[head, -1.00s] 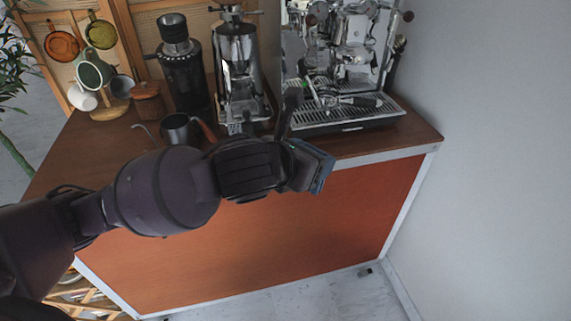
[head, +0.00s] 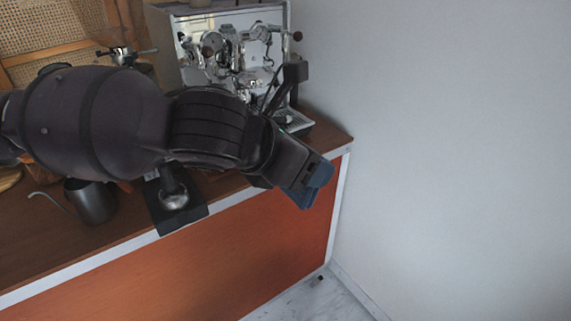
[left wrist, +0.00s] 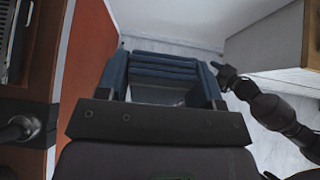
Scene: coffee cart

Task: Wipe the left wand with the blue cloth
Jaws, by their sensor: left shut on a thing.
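My left gripper (head: 308,186) hangs past the counter's front edge, right of the tamper and in front of the espresso machine (head: 235,60). In the left wrist view, its blue fingers (left wrist: 163,85) stand apart, with a folded blue cloth (left wrist: 165,65) spanning between their tips. The cloth is hard to tell from the fingers in the head view. The machine's lower left side is behind my arm, and I cannot pick out the left wand. My right arm shows only in the left wrist view, ending in a small dark tip (left wrist: 224,74); its jaw state is unclear.
A dark pitcher (head: 92,205) and a tamper (head: 174,198) on a black mat (head: 203,212) stand near the counter's front edge. A grey wall (head: 450,130) rises on the right.

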